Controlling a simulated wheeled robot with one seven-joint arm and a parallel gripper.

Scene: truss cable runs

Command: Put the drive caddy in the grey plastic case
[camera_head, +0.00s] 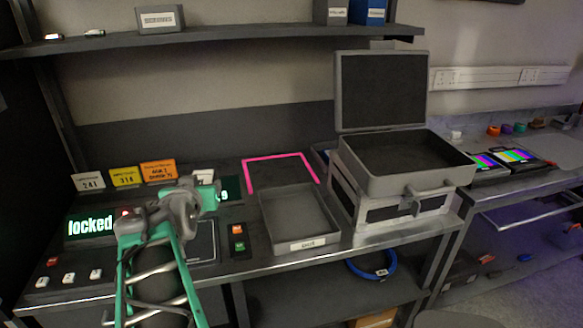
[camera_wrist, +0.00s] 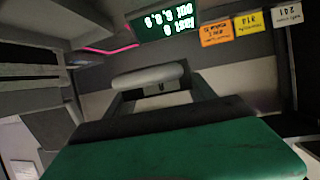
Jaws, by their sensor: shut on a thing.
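The grey plastic case (camera_head: 425,183) stands open on the right of the bench, its lid raised at the back, its dark inside seemingly empty. My gripper (camera_head: 205,195) is over the left part of the bench, left of the case and well apart from it. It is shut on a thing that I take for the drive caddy. Little of the caddy can be made out, because my own parts hide it. In the wrist view a light grey rounded bar (camera_wrist: 150,77) lies crosswise beyond my green wrist part; I cannot tell whether it belongs to the caddy.
The case sits on a light grey crate (camera_head: 343,190). A shallow grey tray (camera_head: 313,243) and a pink outline (camera_head: 250,162) lie between my gripper and the case. A "locked" display (camera_head: 90,226) and several number cards (camera_head: 124,177) stand at left. A shelf (camera_head: 220,36) runs above.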

